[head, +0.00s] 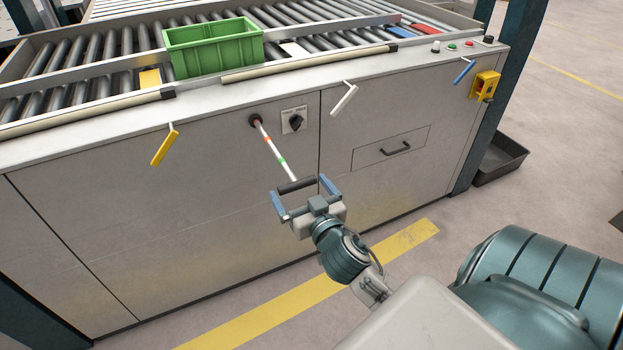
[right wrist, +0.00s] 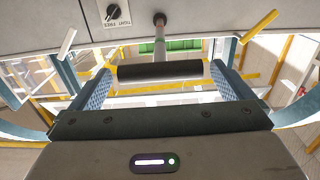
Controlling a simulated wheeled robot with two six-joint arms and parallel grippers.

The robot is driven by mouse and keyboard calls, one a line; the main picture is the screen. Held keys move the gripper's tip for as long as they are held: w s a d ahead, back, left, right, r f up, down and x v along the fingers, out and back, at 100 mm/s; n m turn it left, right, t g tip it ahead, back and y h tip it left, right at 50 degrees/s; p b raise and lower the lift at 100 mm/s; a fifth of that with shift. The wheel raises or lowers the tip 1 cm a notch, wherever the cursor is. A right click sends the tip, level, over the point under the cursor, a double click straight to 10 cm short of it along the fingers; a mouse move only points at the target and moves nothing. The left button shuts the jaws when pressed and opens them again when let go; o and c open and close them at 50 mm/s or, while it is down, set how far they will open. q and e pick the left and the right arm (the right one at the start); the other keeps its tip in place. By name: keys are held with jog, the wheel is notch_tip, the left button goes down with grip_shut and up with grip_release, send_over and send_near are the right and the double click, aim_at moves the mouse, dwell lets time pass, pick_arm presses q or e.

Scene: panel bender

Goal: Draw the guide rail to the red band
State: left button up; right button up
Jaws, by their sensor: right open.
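A thin white rod (head: 272,149) sticks out of a dark hole in the grey cabinet front and slants down toward me. A red band (head: 266,139) is on it nearer the panel, and a green band (head: 281,161) farther out. A black crossbar handle (head: 297,185) is at its outer end; it also shows in the right wrist view (right wrist: 160,70). My right gripper (head: 301,194) is open, its blue fingers at either end of the handle. I cannot tell if they touch it. Pale rails (head: 310,63) run along the conveyor edge. My left gripper is not in view.
A black knob (head: 295,122) sits right of the rod's hole; its plate shows TIGHT and FREE in the wrist view. Yellow (head: 164,147), white (head: 344,98) and blue (head: 464,72) levers stick out of the front. A green crate (head: 213,50) stands on the rollers.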

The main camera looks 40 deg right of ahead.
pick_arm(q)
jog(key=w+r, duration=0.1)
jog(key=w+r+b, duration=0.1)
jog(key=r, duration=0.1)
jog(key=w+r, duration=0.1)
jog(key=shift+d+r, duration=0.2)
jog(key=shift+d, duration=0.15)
pick_arm(e)
jog(key=v, duration=0.6)
jog(key=shift+s, duration=0.25)
jog(key=shift+a, duration=0.1)
notch_tip(320, 180, down, 35)
jog(key=s+d+n+g+y+p, duration=0.1)
jog(key=s+d+n+g+p, duration=0.15)
jog(key=g, duration=0.55)
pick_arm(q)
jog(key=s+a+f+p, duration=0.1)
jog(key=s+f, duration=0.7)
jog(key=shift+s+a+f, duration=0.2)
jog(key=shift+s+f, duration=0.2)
pick_arm(e)
jog(key=s+a+f+g+y, duration=0.2)
jog(key=s+f+g, duration=0.6)
jog(key=s+f, duration=1.6)
jog(key=shift+s+a, duration=0.4)
jog(key=shift+a, duration=0.7)
jog(key=shift+f+n, duration=0.1)
jog(key=shift+n, duration=0.15)
